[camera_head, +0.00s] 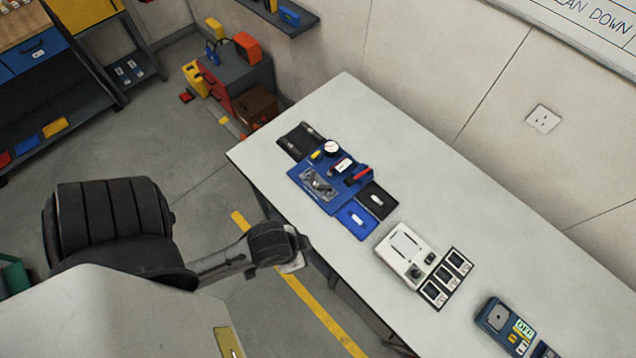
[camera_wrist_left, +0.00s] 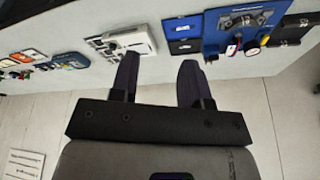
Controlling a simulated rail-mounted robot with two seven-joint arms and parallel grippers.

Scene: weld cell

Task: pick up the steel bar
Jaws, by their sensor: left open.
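A small pale bar (camera_head: 376,199) lies on a black pad (camera_head: 388,207) on the table. A similar pale bar (camera_head: 357,218) lies on the blue pad (camera_head: 347,211) beside it. I cannot tell which one is the steel bar. My right gripper is not in view.
On the table (camera_head: 480,230), a blue mat (camera_head: 318,200) with tools and a black tray (camera_head: 293,148) lie beyond the pads. A white device (camera_head: 404,247), a panel of small squares (camera_head: 447,278) and a blue meter (camera_head: 497,316) lie nearer. The wall side is clear.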

